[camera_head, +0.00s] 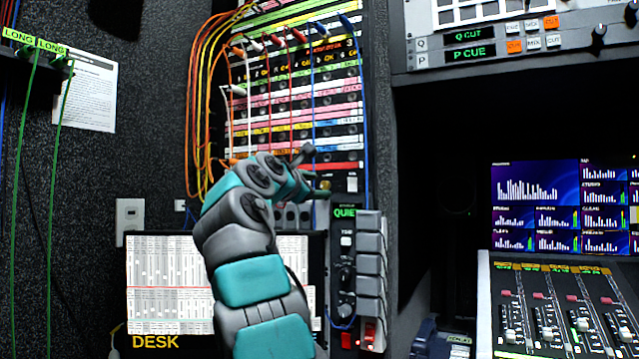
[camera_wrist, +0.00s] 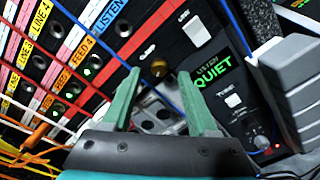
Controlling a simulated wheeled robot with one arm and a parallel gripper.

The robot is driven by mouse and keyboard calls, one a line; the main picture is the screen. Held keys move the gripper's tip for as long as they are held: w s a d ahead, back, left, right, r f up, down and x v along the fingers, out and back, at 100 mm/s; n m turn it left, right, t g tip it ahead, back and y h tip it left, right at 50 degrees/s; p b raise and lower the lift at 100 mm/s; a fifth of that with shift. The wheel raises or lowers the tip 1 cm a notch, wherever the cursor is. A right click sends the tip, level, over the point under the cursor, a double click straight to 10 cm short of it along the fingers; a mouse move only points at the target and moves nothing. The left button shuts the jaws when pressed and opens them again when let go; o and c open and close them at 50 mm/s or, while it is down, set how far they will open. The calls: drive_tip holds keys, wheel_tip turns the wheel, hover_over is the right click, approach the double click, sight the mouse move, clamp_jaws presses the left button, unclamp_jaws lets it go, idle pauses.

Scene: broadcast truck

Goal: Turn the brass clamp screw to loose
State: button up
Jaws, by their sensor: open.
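The brass clamp screw (camera_wrist: 159,68) is a small round knob on the dark panel, near the lower end of the patch rows in the wrist view. A small brass spot beside my gripper in the head view (camera_head: 325,184) looks like the same screw. My gripper (camera_wrist: 158,78) is open, with one green finger on each side of the screw in the picture. The fingertips are close to it, but I cannot tell whether they touch it or how deep they reach. Nothing is held. My arm hides part of the panel in the head view.
Patch cables (camera_head: 204,90) hang in front of the jack rows; a blue cable (camera_wrist: 80,30) crosses close to the left finger. The QUIET listen panel (camera_wrist: 225,85) and grey blocks (camera_head: 370,265) stand to the right. The DESK sheet (camera_head: 165,285) is below left.

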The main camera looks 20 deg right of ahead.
drive_tip(key=shift+x, duration=0.95)
clamp_jaws()
